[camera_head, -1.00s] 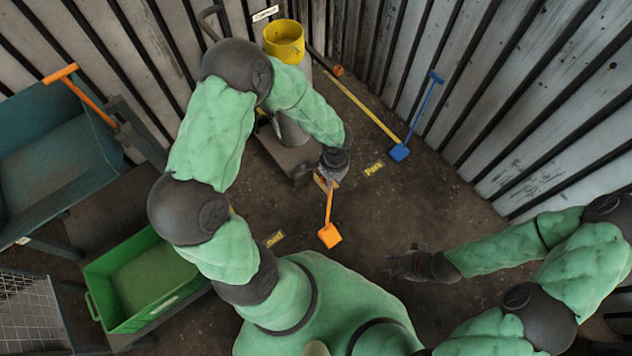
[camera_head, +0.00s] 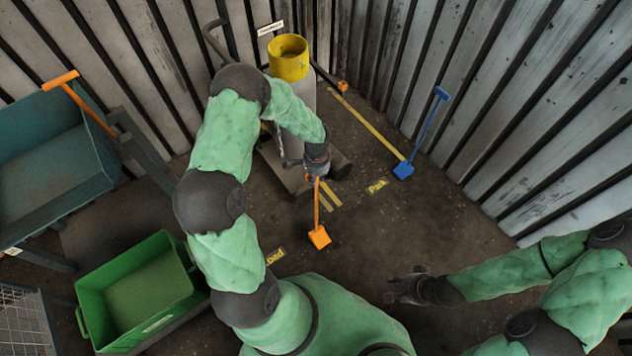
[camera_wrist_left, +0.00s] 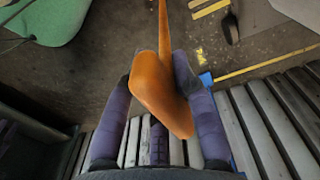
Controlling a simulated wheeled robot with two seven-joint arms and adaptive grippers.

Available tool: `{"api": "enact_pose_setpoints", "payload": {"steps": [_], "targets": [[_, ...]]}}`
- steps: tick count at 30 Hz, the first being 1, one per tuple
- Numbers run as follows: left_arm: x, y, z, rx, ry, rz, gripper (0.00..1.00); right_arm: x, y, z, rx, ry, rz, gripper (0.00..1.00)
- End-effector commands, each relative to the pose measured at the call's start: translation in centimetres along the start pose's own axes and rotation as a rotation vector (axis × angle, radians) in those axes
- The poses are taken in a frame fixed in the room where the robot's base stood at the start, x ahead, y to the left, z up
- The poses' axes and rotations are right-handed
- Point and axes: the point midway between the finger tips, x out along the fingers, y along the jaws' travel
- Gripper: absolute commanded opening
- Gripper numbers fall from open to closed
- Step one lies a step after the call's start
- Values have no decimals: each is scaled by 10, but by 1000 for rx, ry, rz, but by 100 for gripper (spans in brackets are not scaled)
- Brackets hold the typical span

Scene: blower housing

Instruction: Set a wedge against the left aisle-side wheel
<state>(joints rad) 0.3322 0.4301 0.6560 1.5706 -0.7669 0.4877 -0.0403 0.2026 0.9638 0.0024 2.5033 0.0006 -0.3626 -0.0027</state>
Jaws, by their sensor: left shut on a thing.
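My left gripper (camera_head: 316,172) is shut on the upper end of an orange wedge's long handle. The orange wedge (camera_head: 319,237) hangs at the lower end, towards me; I cannot tell if it touches the floor. In the left wrist view the orange grip (camera_wrist_left: 158,90) sits between the two fingers. The cart (camera_head: 277,168) under the grey blower with a yellow top (camera_head: 288,60) stands behind this gripper. A dark rounded part, perhaps a wheel (camera_head: 341,169), shows just right of the gripper; the other wheels are hidden. My right gripper (camera_head: 402,289) is open and empty, low at the right.
A blue long-handled wedge (camera_head: 403,170) leans on the right wall. A yellow floor line (camera_head: 370,123) and short yellow marks (camera_head: 329,197) lie nearby. A green bin (camera_head: 140,285) and a blue-grey cart (camera_head: 50,165) stand left. The middle floor is clear.

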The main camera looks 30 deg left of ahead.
Motion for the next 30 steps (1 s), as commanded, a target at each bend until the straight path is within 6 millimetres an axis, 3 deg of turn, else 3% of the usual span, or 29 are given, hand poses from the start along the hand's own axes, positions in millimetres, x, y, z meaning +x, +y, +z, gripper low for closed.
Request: {"api": "enact_pose_setpoints", "payload": {"steps": [8,20,21,23,24,30], "targets": [[36,-5,-1,0,1,-1,0,20,7,-1,0,0,0,40],[39,-5,-1,-1,2,-1,0,22,8,-1,0,0,0,40],[40,-4,-1,-1,0,0,28,22,8,-1,0,0,0,40],[39,-4,0,-1,0,0,45,22,8,-1,0,0,0,40],[39,-4,0,-1,0,0,49,21,8,-1,0,0,0,40],[39,-4,0,-1,0,0,49,21,8,-1,0,0,0,40]]}}
